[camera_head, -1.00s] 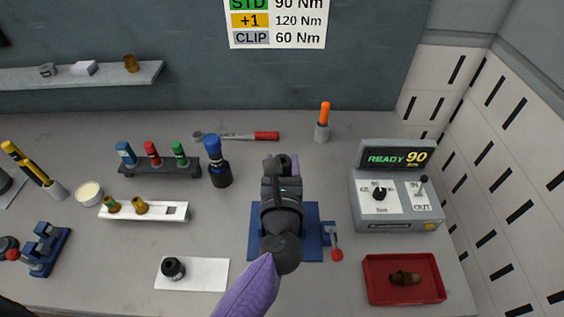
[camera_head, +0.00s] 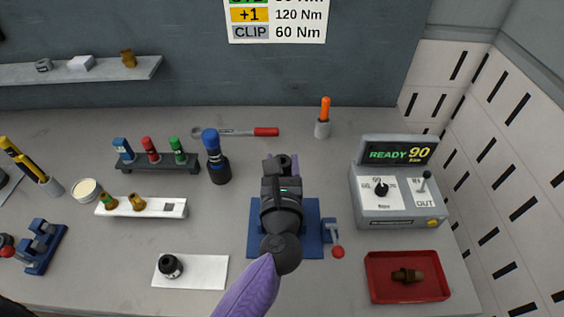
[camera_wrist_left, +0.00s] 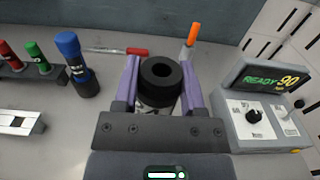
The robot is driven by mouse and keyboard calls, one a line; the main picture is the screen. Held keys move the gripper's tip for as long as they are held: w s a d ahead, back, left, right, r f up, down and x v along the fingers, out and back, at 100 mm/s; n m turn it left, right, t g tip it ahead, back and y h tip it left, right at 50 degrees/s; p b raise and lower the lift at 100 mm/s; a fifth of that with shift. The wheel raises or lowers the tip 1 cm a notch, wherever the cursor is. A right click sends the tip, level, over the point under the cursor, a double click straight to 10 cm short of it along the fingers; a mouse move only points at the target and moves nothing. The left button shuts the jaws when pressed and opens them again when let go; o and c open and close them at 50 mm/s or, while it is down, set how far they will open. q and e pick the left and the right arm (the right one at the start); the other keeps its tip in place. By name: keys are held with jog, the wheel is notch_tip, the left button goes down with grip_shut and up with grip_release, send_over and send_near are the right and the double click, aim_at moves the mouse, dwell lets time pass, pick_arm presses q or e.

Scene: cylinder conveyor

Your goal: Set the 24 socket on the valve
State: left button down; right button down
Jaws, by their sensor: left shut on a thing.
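My left gripper (camera_head: 282,160) is over the blue fixture plate (camera_head: 312,225), shut on a black ring-shaped socket. In the left wrist view the socket (camera_wrist_left: 160,72) sits upright between the purple fingers (camera_wrist_left: 161,85), its round hole facing up. I cannot read a size on it. A pale, marked body shows just below the socket, and I cannot tell whether the two touch. No valve shows clearly; my gripper and arm hide the middle of the plate. Another dark round piece (camera_head: 171,266) stands on a white mat (camera_head: 208,272). My right gripper is not in view.
A red-knobbed lever (camera_head: 336,243) is beside the plate. The console (camera_head: 400,212) reads READY 90. A blue-topped black tool (camera_head: 217,160) and a bottle rack (camera_head: 160,168) stand left. A torque wrench (camera_head: 235,132) lies behind.

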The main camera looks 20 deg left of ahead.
pick_arm(q)
jog(key=shift+f+b, duration=1.4)
jog(key=shift+f, duration=0.15)
jog(key=shift+c, duration=0.4)
grip_release()
jog(key=shift+r, duration=0.2)
notch_tip(320, 180, up, 6)
jog(key=p, duration=0.6)
jog(key=shift+d, duration=0.1)
jog(key=shift+f, duration=0.1)
